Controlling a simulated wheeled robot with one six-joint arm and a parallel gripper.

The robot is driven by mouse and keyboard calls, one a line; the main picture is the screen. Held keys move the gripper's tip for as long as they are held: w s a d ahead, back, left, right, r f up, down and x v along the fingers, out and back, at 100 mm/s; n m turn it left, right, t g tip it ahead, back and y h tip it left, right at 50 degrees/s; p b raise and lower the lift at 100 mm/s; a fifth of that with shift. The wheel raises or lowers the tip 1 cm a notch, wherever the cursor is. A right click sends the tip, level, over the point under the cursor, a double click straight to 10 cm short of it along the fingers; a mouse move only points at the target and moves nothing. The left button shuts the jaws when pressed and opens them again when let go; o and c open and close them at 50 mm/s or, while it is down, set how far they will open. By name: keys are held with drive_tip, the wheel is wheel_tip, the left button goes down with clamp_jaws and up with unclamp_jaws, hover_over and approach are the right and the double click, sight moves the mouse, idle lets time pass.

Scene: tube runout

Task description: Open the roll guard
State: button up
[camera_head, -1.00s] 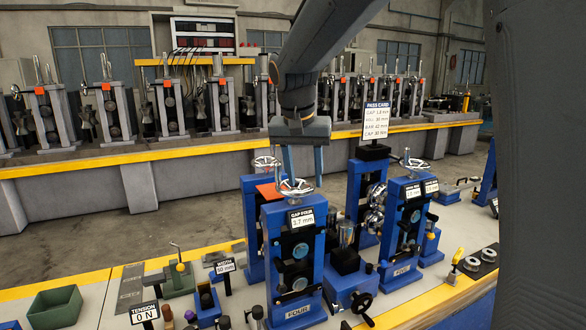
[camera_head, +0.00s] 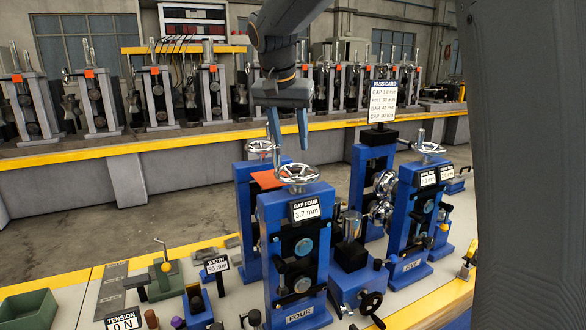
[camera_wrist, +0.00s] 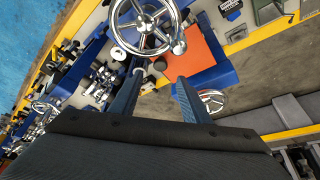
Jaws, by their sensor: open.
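An orange plate (camera_head: 267,180), perhaps the roll guard, lies flat behind the handwheel of the blue stand marked FOUR (camera_head: 292,245). It shows more fully in the wrist view (camera_wrist: 198,55), beside the chrome handwheel (camera_wrist: 145,25). My gripper (camera_head: 290,155) is open and empty, fingers pointing down, and appears above the plate and handwheel. In the wrist view the blue fingertips (camera_wrist: 158,80) lie near the plate's edge; I cannot tell whether they touch anything. The handwheel hides part of the plate in the head view.
A blue stand (camera_head: 407,215) and a pass card sign (camera_head: 382,101) stand to the right. A second handwheel (camera_head: 260,147) is close behind. A green bin (camera_head: 28,310) sits at the front left. The floor behind the bench is clear.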

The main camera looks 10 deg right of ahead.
drive_tip(key=p+x, duration=0.2)
drive_tip(key=x, duration=0.6)
drive_tip(key=shift+w+f, duration=0.1)
clamp_jaws()
